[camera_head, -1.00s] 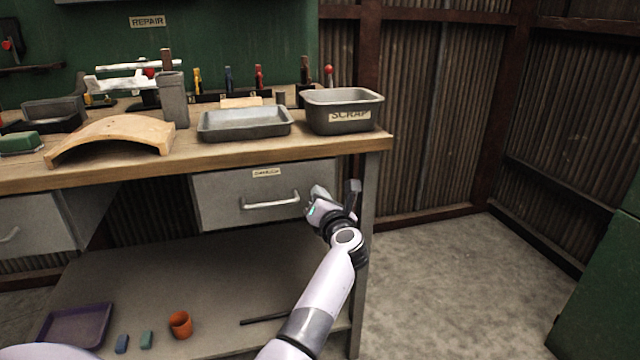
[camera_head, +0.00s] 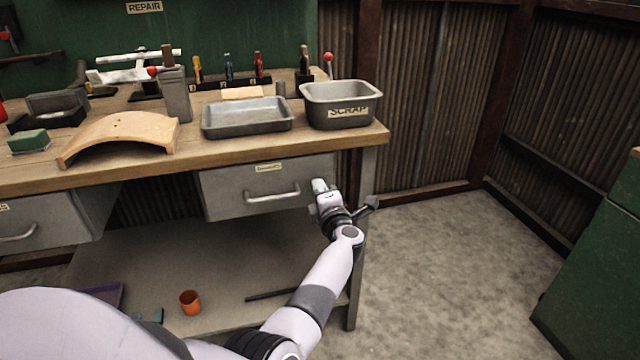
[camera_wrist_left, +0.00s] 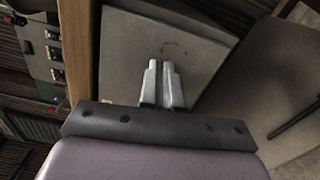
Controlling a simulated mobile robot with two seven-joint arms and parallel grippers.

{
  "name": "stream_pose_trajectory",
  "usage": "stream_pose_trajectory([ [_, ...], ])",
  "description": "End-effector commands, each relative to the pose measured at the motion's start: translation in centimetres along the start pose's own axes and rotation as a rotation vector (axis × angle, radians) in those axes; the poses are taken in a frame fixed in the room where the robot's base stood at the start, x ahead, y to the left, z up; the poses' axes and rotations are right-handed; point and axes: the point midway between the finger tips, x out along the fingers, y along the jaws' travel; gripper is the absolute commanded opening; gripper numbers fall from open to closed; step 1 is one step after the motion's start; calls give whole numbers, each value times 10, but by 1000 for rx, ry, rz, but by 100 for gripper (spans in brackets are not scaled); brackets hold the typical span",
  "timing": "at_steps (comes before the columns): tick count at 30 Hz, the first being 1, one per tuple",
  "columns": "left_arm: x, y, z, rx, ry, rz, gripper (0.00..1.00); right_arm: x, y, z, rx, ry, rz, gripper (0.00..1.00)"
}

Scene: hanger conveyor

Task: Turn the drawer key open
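The grey drawer (camera_head: 228,193) under the bench is shut, with a bar handle (camera_head: 272,196) and a small label on its front. My left gripper (camera_head: 320,187) is at the right end of this drawer front, to the right of the handle. In the left wrist view its two fingers (camera_wrist_left: 163,84) lie side by side, pointing at a grey panel (camera_wrist_left: 135,45) that looks like the drawer front. The fingers look shut. I cannot make out the key in either view, nor tell whether anything is between the fingertips. My right gripper is not in view.
The wooden bench top (camera_head: 230,152) overhangs the drawer and carries a scrap bin (camera_head: 341,112), a grey tray (camera_head: 247,118) and a curved wooden piece (camera_head: 122,136). An orange cup (camera_head: 190,302) and a dark rod (camera_head: 285,293) are on the lower shelf.

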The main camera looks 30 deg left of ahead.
Motion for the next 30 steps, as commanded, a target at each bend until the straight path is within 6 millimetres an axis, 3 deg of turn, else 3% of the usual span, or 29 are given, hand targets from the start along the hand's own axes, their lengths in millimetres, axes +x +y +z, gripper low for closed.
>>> stream_pose_trajectory([
  [9,0,0,0,123,1,-1,0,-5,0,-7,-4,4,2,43],
  [26,0,-1,-1,148,2,0,0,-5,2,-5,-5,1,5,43],
  [28,0,-1,-1,148,2,0,25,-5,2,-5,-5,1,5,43],
  [30,0,0,-1,147,2,0,28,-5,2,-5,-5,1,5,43],
])
